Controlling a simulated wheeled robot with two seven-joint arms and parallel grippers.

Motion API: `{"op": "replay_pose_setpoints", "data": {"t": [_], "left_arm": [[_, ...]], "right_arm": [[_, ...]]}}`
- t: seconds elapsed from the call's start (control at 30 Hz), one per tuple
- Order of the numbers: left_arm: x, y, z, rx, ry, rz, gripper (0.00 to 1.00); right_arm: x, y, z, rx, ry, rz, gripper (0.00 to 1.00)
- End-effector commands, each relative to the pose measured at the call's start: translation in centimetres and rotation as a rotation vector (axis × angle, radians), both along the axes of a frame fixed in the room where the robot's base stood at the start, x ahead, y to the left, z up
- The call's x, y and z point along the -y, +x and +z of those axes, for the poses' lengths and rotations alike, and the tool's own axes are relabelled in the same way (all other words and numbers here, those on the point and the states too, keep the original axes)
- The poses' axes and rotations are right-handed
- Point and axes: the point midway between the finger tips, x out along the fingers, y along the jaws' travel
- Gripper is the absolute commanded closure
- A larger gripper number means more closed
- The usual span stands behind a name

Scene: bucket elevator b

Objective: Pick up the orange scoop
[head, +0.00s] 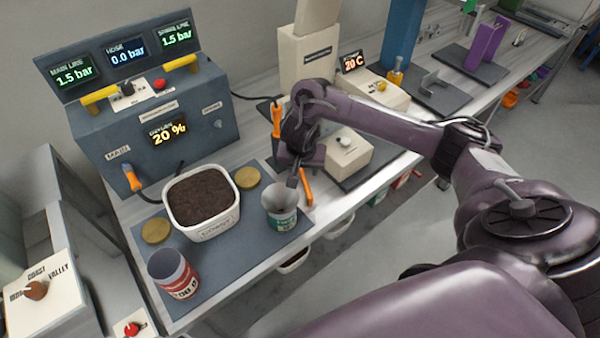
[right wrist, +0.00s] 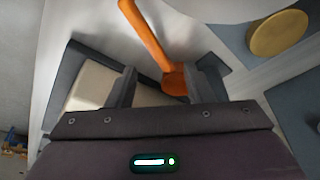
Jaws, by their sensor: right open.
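The orange scoop (head: 306,187) lies on the light bench top, just right of the grey mat and partly hidden by my right gripper in the head view. In the right wrist view its long orange handle (right wrist: 143,34) runs up to the top edge, and its wider end (right wrist: 175,81) shows between the fingers, partly hidden by the right one. My right gripper (head: 297,176) is above the scoop, pointing down. In the right wrist view its fingers (right wrist: 167,85) are apart, one on each side of the scoop. I cannot tell whether either touches it. My left gripper is not in view.
A white tub of dark soil (head: 205,236), a green-labelled can (head: 282,222), a red-labelled can (head: 177,283) and brass discs (head: 156,231) stand on the grey mat (head: 235,260). A cream box (head: 345,160) stands close right of my gripper. A gauge console (head: 185,110) is behind.

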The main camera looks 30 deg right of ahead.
Motion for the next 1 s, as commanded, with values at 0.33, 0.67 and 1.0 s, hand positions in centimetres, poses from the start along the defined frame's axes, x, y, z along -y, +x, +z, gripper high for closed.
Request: {"op": "replay_pose_setpoints", "data": {"t": [0.33, 0.67, 1.0], "left_arm": [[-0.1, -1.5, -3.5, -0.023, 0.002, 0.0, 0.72], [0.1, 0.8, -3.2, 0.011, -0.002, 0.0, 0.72], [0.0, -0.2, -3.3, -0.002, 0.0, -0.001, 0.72]], "right_arm": [[0.8, 1.6, -4.1, -0.003, 0.001, -0.002, 0.53], [1.1, 2.0, -5.2, 0.0, 0.0, 0.001, 0.53], [1.1, 2.0, -5.2, 0.0, 0.0, 0.001, 0.9]]}}
